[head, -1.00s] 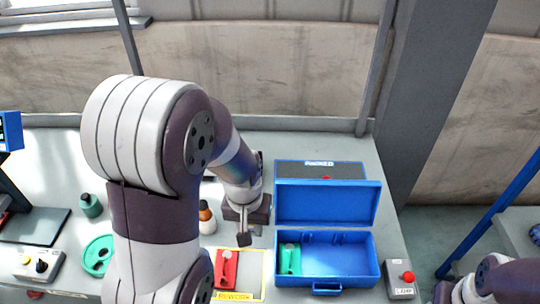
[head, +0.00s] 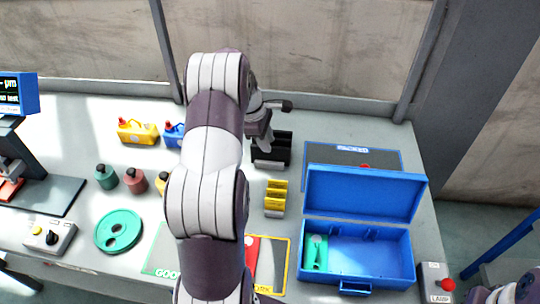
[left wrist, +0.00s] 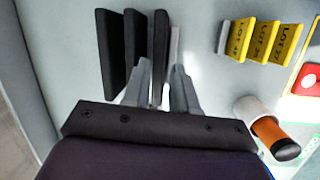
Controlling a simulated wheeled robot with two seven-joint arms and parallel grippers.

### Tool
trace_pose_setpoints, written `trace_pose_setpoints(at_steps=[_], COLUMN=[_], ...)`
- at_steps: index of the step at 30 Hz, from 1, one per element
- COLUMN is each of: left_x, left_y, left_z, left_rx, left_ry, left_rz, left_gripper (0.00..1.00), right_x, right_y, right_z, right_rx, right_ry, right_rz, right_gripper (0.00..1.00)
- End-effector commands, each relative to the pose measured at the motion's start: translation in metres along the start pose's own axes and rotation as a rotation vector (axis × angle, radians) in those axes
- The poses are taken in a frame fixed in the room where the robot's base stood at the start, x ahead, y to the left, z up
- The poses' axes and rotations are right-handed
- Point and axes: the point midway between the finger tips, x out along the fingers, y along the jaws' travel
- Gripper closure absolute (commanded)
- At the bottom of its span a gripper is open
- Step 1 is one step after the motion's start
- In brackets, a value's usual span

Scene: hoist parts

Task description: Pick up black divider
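Several black dividers (left wrist: 110,50) stand upright side by side in the left wrist view. They also show as a dark group (head: 271,151) at the back of the bench in the head view, partly behind my arm. My left gripper (left wrist: 162,68) is open over the group. Its two grey fingers lie on either side of the rightmost black divider (left wrist: 161,40), which shows in the gap between them. I cannot tell whether the fingers touch it. My right gripper is not in view; only part of my right arm shows at the bottom right corner.
Yellow lot dividers (head: 276,198) stand in front of the black ones. A blue open toolbox (head: 357,252) holds a green piece. A white bottle with an orange part (left wrist: 262,125) is close to my left gripper. A lamp button box (head: 436,284) stands at right.

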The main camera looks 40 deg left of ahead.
Motion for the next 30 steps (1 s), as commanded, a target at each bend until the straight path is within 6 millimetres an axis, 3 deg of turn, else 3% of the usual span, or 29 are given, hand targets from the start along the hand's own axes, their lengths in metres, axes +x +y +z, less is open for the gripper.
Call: trace_pose_setpoints(at_steps=[5,30], left_x=[0.019,0.025], left_y=[0.000,-0.001], left_z=[0.001,-0.001], left_rx=[0.001,0.002], left_ry=[0.000,0.001], left_rz=[0.001,0.001], left_gripper=[0.73,0.73], right_x=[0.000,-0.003], right_y=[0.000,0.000], right_z=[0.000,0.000], right_rx=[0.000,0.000], right_ry=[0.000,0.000], right_rz=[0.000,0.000], right_gripper=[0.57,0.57])
